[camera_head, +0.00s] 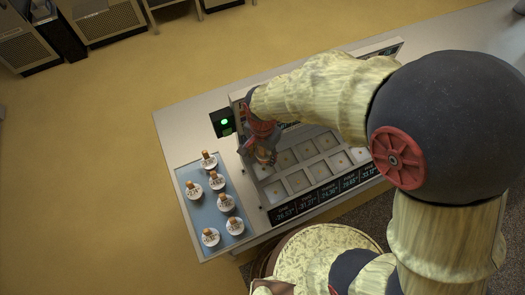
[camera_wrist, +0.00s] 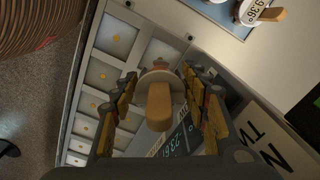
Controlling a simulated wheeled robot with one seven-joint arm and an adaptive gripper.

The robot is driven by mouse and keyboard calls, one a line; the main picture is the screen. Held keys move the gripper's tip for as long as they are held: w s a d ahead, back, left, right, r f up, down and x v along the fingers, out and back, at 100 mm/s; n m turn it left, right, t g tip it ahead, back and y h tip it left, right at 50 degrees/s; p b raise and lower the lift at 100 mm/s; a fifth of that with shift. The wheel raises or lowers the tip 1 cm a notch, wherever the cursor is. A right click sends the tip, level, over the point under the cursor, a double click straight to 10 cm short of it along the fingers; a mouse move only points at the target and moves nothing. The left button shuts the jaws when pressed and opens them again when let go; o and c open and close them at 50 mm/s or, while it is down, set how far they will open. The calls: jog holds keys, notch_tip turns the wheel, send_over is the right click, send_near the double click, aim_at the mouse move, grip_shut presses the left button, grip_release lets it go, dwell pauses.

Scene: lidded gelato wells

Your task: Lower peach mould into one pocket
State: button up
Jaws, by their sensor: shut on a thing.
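My gripper (camera_wrist: 160,84) is shut on a pale round piece with a tan, peg-like handle (camera_wrist: 159,108), which I take to be the peach mould. Its handle points toward the wrist camera, and a small pinkish part shows past its rim. In the head view my gripper (camera_head: 264,155) points down over the left end of the case (camera_head: 262,205), and the held mould is mostly hidden there. The case has two rows of square pockets (camera_head: 298,181). Pockets (camera_wrist: 101,75) in the wrist view hold small yellowish marks. I cannot tell the height of the mould above them.
A blue mat (camera_head: 190,176) left of the case holds several white discs with tan handles (camera_head: 217,181) and printed numbers. A dark strip of temperature labels (camera_head: 325,194) runs along the case front. A box with a green light (camera_head: 223,122) stands at the case's back left corner.

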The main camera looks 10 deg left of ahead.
notch_tip(320, 180, down, 9)
jog(key=b, duration=0.5)
jog(key=shift+f+b, duration=0.15)
jog(key=shift+b, duration=0.25)
jog(key=shift+f, duration=0.2)
jog(key=o, duration=1.3)
jog(key=shift+o, duration=0.2)
jog(key=shift+r, duration=0.15)
jog(key=shift+r+p, duration=2.65)
jog(key=shift+r, duration=1)
notch_tip(320, 180, up, 12)
